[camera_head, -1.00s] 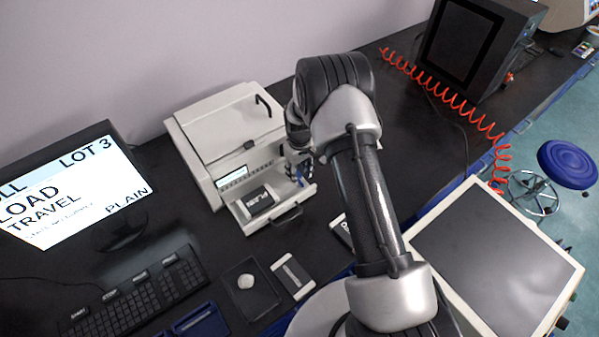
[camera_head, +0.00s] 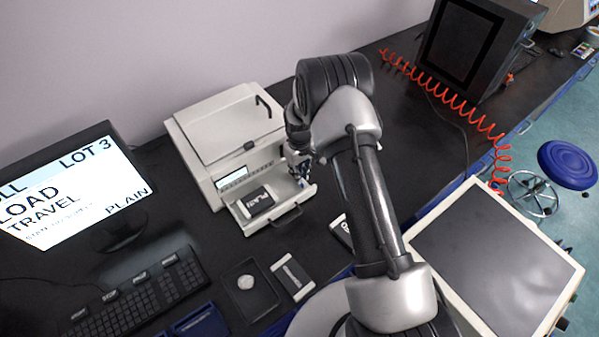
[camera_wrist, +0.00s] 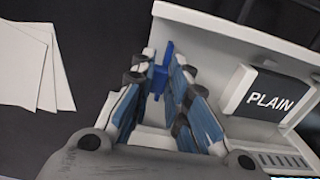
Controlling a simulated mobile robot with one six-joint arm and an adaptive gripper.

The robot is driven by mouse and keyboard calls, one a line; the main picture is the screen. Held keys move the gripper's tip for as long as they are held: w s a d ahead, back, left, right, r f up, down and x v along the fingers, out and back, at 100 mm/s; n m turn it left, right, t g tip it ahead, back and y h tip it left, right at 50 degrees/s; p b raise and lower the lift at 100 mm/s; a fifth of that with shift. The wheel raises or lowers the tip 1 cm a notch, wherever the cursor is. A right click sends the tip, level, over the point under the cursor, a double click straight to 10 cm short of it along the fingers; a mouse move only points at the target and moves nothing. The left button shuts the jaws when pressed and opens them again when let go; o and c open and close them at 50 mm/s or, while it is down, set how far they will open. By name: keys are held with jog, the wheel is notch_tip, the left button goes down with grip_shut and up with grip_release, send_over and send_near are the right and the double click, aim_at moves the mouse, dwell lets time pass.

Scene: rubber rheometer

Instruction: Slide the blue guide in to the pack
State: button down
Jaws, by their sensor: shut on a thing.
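The blue guide (camera_wrist: 161,75) stands in the pale open drawer, between my gripper's fingertips. My gripper (camera_wrist: 163,68) is shut on it, and its fingers hide much of the guide. The pack (camera_wrist: 268,98) is a dark block with a white end and the word PLAIN. It lies in the same drawer, right of my gripper in the wrist view, with a gap of bare drawer floor between it and the guide. In the head view the pack (camera_head: 257,202) is at the drawer's left, and my gripper (camera_head: 301,176) reaches in at the right end.
The drawer (camera_head: 272,222) projects from a pale instrument (camera_head: 225,130) and has a front handle. Sheets (camera_wrist: 25,65) lie outside it in the wrist view. A dark tray (camera_head: 250,303), a keyboard (camera_head: 135,295) and a monitor (camera_head: 75,190) are on the bench at left.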

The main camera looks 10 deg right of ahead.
jog(key=s+a, duration=0.1)
jog(key=a, duration=0.1)
jog(key=s+a, duration=0.1)
jog(key=a, duration=0.1)
jog(key=s+a, duration=0.1)
jog(key=a, duration=0.1)
jog(key=shift+a, duration=0.4)
jog(key=shift+w, duration=0.1)
jog(key=c, duration=1.6)
grip_release()
jog(key=shift+o, duration=0.2)
